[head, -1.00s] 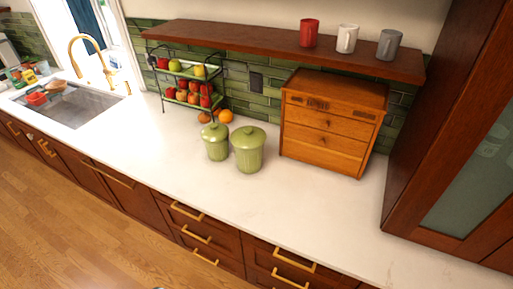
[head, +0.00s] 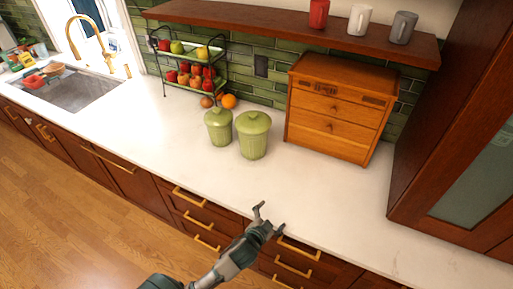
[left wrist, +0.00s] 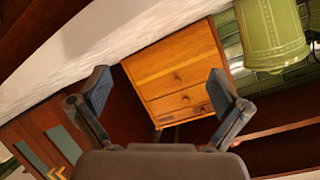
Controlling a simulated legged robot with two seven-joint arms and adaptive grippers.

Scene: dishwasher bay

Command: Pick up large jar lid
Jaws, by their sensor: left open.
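Two green lidded jars stand side by side on the white counter. The larger jar (head: 253,143) is on the right, and its large lid (head: 253,121) with a small knob sits on top. The smaller jar (head: 218,130) is to its left. My left gripper (head: 268,214) is open and empty at the counter's front edge, nearer to me than the jars and apart from them. In the left wrist view, its open fingers (left wrist: 160,90) point towards the wooden drawer box, and part of a green jar (left wrist: 272,35) shows at top right. My right gripper is not in view.
A wooden drawer box (head: 335,108) stands right of the jars. A two-tier fruit rack (head: 187,68) stands behind left, with an orange (head: 229,101) near it. A shelf (head: 290,35) with mugs overhangs the back. The counter front (head: 190,155) is clear.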

